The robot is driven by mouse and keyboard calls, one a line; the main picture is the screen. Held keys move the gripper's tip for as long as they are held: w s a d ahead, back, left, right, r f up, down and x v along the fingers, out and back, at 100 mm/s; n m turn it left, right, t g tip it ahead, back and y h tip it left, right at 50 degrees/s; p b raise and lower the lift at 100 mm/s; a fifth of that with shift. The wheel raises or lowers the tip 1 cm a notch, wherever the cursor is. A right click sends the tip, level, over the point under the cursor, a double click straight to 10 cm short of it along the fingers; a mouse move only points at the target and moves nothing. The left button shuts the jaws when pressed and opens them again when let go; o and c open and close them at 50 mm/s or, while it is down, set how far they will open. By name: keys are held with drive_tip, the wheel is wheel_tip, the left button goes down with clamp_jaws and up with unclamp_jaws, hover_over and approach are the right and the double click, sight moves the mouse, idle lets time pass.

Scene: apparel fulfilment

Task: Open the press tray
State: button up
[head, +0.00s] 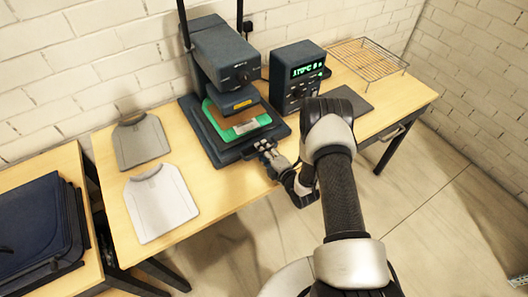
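The heat press (226,62) stands on the wooden table against the brick wall. Its tray (209,145) lies at the base under the press head and holds a green-edged piece with a brown middle (245,126). My gripper (262,146) is at the front right edge of the press base, close to the tray's front. I cannot tell whether it touches the tray. Its fingers are small and dark here, and whether they are open or shut is unclear. My arm comes in from the lower right.
A control box (296,76) with a green display stands right of the press. A dark mat (345,107) and a wire rack (367,59) lie further right. A grey shirt-shaped board (140,142) and a white one (160,203) lie left. Dark folded cloth (35,230) lies on the left table.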

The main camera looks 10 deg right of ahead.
drive_tip(key=shift+c, duration=0.2)
clamp_jaws()
idle(0.6)
